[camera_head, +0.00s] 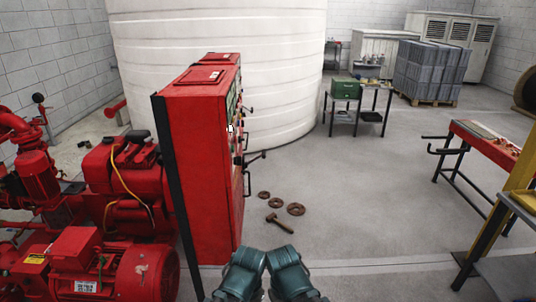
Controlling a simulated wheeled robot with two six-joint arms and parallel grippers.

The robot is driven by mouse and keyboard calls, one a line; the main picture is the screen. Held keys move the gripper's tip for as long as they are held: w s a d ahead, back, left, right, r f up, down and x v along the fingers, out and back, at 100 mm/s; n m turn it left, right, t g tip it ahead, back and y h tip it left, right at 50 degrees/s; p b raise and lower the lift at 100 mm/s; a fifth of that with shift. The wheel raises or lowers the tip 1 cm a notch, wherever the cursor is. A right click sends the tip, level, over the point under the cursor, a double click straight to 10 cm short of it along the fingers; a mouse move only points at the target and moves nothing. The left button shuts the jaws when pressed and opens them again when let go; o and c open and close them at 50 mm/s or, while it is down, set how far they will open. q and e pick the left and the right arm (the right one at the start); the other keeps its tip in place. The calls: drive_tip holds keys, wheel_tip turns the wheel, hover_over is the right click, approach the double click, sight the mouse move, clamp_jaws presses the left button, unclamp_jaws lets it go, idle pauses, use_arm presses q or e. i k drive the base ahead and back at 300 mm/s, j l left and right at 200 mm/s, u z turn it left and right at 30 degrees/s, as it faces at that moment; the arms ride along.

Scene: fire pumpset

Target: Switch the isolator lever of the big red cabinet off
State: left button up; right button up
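The big red cabinet (201,150) stands upright left of centre, with its side toward me and its front turned right, seen at a steep angle. Several dark levers or handles stick out from its front: an upper one (248,109), a longer one lower down (254,158) and one below that (248,184). I cannot tell which is the isolator lever, nor its position. The labels on the front are too small to read. Two teal parts of my arms show at the bottom middle, in front of and to the right of the cabinet's base; no gripper fingers show.
Red pump machinery (90,262) fills the left. Iron rings (296,209) and a hammer (279,222) lie on the floor right of the cabinet. A red workbench (487,140) stands at right, a white tank (285,70) behind.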

sight(264, 152)
drive_tip(key=i+l, duration=0.25)
drive_tip(key=i, duration=0.3)
drive_tip(key=i+l, duration=0.25)
drive_tip(key=i, duration=0.25)
drive_tip(key=i+l, duration=0.25)
drive_tip(key=i, duration=0.3)
drive_tip(key=i+l, duration=0.3)
drive_tip(key=i, duration=0.2)
drive_tip(key=j+u, duration=0.05)
